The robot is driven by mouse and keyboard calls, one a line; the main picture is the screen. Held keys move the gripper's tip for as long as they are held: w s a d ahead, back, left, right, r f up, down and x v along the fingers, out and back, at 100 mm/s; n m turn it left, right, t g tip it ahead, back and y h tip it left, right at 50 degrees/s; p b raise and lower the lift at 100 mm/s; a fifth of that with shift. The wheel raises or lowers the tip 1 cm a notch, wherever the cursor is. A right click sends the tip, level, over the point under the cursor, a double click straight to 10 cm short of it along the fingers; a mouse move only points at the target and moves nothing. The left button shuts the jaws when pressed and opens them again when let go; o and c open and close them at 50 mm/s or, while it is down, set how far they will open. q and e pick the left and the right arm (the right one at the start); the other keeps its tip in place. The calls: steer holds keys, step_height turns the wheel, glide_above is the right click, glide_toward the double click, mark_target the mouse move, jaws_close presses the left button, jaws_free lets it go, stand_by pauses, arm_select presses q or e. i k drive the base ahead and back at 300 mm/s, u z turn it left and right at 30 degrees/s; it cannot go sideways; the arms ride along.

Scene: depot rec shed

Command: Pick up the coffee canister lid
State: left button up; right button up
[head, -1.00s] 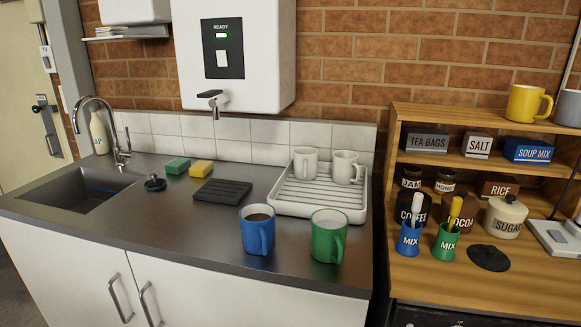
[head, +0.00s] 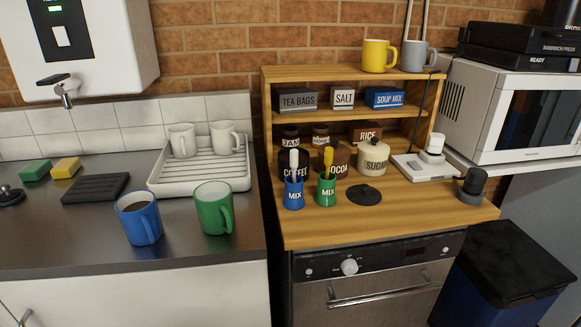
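A dark round lid with a small knob (head: 365,194) lies flat on the wooden counter, in front of the cream sugar canister (head: 373,160). It is the only loose lid I see there and looks like the coffee canister lid. The dark coffee canister (head: 287,172) stands to its left at the back, partly hidden by the blue mix cup (head: 294,195); I cannot make out its top clearly. The brown cocoa canister (head: 340,160) stands between coffee and sugar, partly behind the green mix cup (head: 326,193). Neither of my grippers is in view.
A power strip (head: 418,172) and a dark grey device (head: 473,185) stand right of the lid. The wooden counter (head: 400,222) in front is clear. The shelf overhead carries boxes and two mugs. On the steel bench at left stand a blue mug (head: 139,220) and green mug (head: 212,210).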

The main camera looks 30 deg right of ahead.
mark_target(363, 194)
steer(key=z, duration=1.3)
